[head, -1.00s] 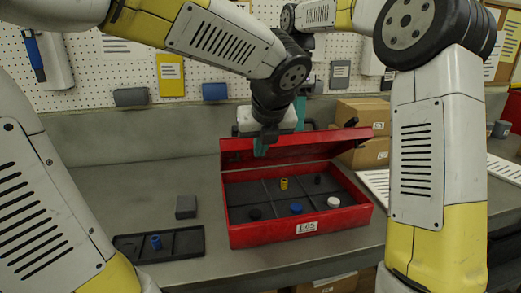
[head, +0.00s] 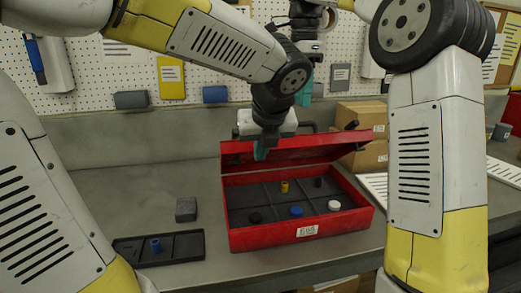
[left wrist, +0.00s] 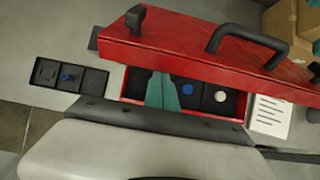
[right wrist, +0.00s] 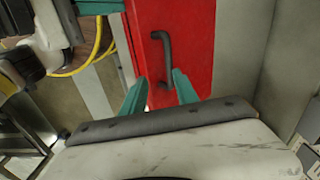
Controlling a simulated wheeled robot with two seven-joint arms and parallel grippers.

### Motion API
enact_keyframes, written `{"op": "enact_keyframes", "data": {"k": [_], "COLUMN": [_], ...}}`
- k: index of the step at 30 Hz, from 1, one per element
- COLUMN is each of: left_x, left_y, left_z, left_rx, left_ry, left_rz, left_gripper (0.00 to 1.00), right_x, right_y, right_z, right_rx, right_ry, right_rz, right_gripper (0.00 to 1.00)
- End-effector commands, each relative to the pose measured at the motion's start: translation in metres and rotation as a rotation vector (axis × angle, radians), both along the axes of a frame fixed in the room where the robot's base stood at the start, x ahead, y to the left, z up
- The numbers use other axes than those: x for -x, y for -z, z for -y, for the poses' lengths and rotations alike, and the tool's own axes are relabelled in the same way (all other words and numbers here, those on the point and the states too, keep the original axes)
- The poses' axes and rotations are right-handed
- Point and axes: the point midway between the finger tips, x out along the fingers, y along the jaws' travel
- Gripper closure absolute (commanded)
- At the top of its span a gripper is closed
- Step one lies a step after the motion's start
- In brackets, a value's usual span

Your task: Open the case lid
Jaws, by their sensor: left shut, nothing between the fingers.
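The red case (head: 270,237) stands on the bench with its lid (head: 290,152) raised and tilted, its inside in view. The lid also shows in the left wrist view (left wrist: 200,58), with its black handle (left wrist: 248,32). My left gripper (head: 262,150) is shut and empty at the left part of the lid, in front of it; I cannot tell whether it touches. My right gripper (head: 306,92) is above and behind the lid. In the right wrist view, its fingers (right wrist: 160,92) are apart and empty, with the red lid and handle beyond them.
The case's compartments hold a yellow piece (head: 284,186), a blue piece (head: 296,211), a white piece (head: 334,205) and dark ones. A dark tray (head: 185,252) with a blue piece (head: 155,244) and a grey block (head: 186,209) are left of the case. Cardboard boxes (head: 372,158) stand behind right.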

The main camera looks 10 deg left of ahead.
Motion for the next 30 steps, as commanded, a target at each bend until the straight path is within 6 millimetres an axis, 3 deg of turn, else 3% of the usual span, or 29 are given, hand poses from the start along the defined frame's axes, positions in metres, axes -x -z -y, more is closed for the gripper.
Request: {"op": "enact_keyframes", "data": {"k": [7, 14, 24, 30], "left_x": [0.0, 0.0, 0.0, 0.0], "left_y": [0.0, 0.0, 0.0, 0.0], "left_z": [0.0, 0.0, 0.0, 0.0], "left_rx": [0.0, 0.0, 0.0, 0.0], "left_ry": [0.0, 0.0, 0.0, 0.0], "left_rz": [0.001, 0.001, 0.001, 0.001], "left_gripper": [1.0, 1.0, 1.0, 1.0], "right_x": [0.048, 0.102, 0.188, 0.221], "right_y": [-0.001, 0.021, 0.086, 0.123], "right_z": [0.035, 0.067, 0.1, 0.107], "right_rx": [-0.032, -0.032, 0.046, 0.108], "right_ry": [-0.305, -0.598, -0.981, -1.126], "right_rz": [0.13, 0.272, 0.485, 0.571], "right_gripper": [0.64, 0.64, 0.64, 0.64]}}
